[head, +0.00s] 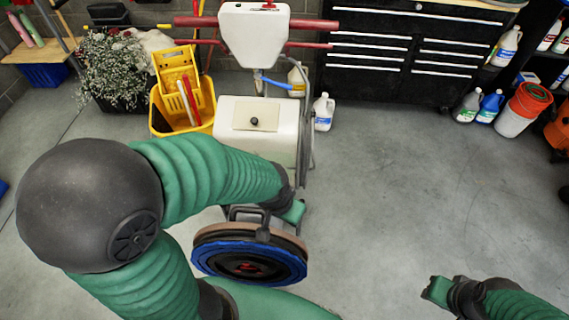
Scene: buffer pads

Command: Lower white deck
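A floor buffer with a white tank (250,125) and a white top housing (254,35) stands at the upper middle of the head view. At its base, a pale deck (288,226) is tilted up. Its round blue pad (250,262) faces towards me, with a dark centre. My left gripper (294,212) is at the upper right edge of the deck, touching or very close to it. My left arm hides part of the machine, and I cannot see whether the fingers grip anything. My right gripper (436,290) is over bare floor at the lower right, apart from the machine.
A yellow mop bucket (183,100) and a plant (115,70) stand at the upper left. A black tool cabinet (415,50) fills the back. White jugs (323,112) and an orange-and-white bucket (522,108) stand by it. The floor at right centre is clear.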

